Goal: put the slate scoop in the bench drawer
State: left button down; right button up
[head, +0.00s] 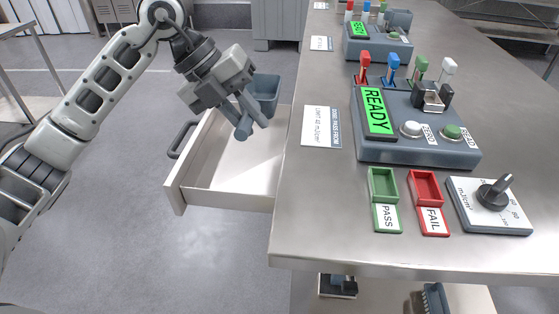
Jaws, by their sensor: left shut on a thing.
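The slate scoop (265,88) is blue-grey, with a box-like bowl on the far side of my gripper. My left gripper (248,112) is shut on the scoop and holds it over the far part of the open bench drawer. The gripper hides part of the scoop, and whether the scoop touches the drawer is unclear. The bench drawer (228,198) is pulled out to the left from the bench, pale inside, with a dark handle on its front. The visible part of its floor is bare. My right gripper is out of view.
The steel bench (300,220) fills the right side. On it are a READY device (415,150) with colored levers, a green PASS tray (385,203), a red FAIL tray (428,203) and a dial plate (470,215). Open floor lies left of the drawer.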

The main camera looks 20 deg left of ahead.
pick_arm(q)
notch_tip(320, 180, down, 6)
jog(key=shift+f+b, duration=0.15)
jog(key=shift+b, duration=0.3)
jog(key=shift+f+b, duration=0.3)
jog(key=shift+f, duration=1.7)
jog(key=shift+f, duration=0.1)
jog(key=c, duration=1.3)
grip_release()
jog(key=shift+a+r, duration=0.25)
jog(key=shift+r, duration=0.2)
jog(key=p+v, duration=0.1)
jog(key=v, duration=1)
jog(key=shift+s+d, duration=0.1)
